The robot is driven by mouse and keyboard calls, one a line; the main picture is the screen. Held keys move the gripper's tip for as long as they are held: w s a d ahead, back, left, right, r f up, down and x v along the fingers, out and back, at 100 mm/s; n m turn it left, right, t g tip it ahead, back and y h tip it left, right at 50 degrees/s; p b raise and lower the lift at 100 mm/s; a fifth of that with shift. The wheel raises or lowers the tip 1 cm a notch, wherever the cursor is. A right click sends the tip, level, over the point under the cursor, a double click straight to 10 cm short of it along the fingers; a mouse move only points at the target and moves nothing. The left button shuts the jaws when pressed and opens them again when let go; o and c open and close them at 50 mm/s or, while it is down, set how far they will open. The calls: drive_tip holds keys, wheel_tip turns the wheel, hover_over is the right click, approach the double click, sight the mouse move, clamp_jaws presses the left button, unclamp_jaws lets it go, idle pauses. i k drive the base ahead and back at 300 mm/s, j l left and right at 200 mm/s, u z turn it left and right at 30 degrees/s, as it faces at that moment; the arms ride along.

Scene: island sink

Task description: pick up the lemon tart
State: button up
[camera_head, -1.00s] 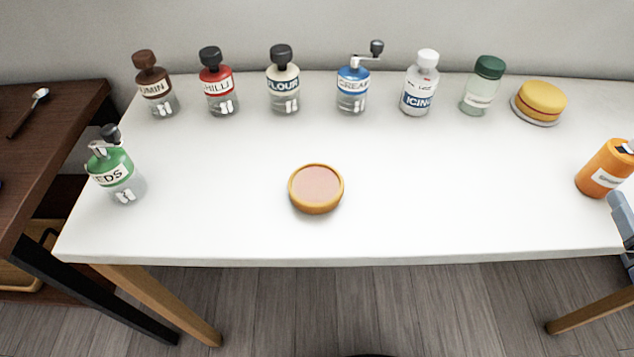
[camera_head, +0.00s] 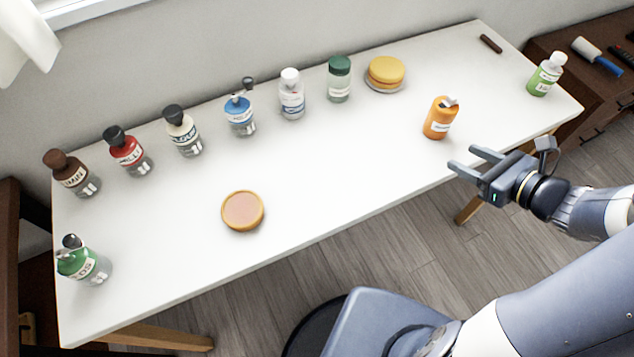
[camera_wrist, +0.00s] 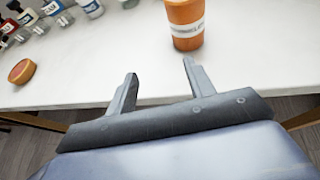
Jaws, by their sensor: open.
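A round tart (camera_head: 242,211) with an orange-brown crust and a pale pink top lies flat on the white table, left of centre near the front edge. It also shows at the left of the wrist view (camera_wrist: 22,71). A yellow layered round cake (camera_head: 386,72) sits on a small plate at the back; no label says which one is lemon. My gripper (camera_head: 462,160) is open and empty at the table's front edge, well to the right of the tart. In the wrist view its two fingers (camera_wrist: 160,70) stand apart with bare table between them.
An orange labelled bottle (camera_head: 440,118) stands just beyond my fingertips. Several bottles line the back; a green-topped shaker (camera_head: 82,262) stands at the left end. A small green bottle (camera_head: 546,75) and a dark bar (camera_head: 490,43) are at the right. Table around the tart is clear.

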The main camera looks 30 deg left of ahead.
sight(242, 210)
drive_tip(key=k+j, duration=0.7)
drive_tip(key=j, duration=0.25)
drive_tip(key=k+j, duration=0.35)
drive_tip(key=j, duration=0.1)
